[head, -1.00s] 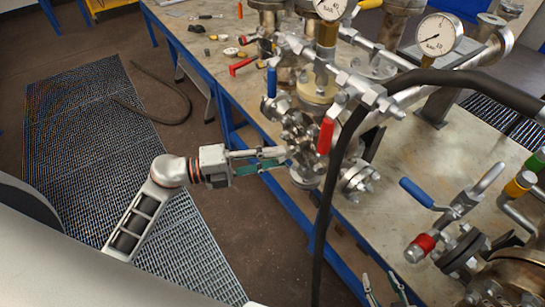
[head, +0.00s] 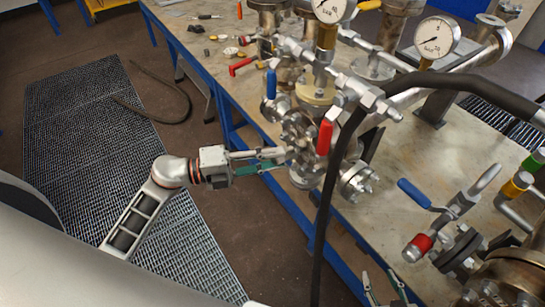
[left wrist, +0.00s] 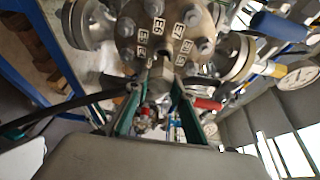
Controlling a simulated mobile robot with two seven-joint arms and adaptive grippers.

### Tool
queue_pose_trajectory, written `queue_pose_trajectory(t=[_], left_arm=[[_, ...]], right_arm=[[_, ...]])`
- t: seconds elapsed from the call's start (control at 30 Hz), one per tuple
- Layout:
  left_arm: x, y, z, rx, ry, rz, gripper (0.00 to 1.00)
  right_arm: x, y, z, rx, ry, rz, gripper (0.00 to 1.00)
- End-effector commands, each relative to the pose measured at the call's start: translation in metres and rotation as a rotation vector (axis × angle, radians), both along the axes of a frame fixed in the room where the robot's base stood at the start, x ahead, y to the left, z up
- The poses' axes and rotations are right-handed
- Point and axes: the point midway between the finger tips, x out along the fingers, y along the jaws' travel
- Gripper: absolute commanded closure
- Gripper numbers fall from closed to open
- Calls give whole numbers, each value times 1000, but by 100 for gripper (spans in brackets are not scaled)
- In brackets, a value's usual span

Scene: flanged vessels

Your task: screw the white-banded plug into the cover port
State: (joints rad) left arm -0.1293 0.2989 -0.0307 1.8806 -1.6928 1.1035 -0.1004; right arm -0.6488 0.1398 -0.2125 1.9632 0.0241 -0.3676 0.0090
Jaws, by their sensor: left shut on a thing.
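My left gripper (head: 287,155) reaches in from the left to the flanged vessel cover (head: 302,130) at the table's edge. In the left wrist view its fingers (left wrist: 158,88) are shut on a grey metal plug (left wrist: 161,74), right in front of the round cover (left wrist: 150,30) with bolts and labels such as E6 and E7. I cannot tell how deep the plug sits. My right gripper (head: 386,288) shows at the bottom edge of the head view, fingertips apart and empty.
A black hose (head: 335,170) hangs in front of the vessel. A red lever (head: 325,137) and a blue lever (head: 271,83) stand close to the left gripper. Pressure gauges (head: 434,38) rise behind. A blue-handled valve (head: 415,192) lies to the right. The table (head: 400,150) has bare room between.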

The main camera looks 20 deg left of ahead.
Motion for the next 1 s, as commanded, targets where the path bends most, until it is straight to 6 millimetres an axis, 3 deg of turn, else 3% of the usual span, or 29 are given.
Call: queue_pose_trajectory(t=[1.0], left_arm=[[15, -11, 1, -2, 0, 0, 100]], right_arm=[[0, 0, 2, -1, 2, 0, 60]])
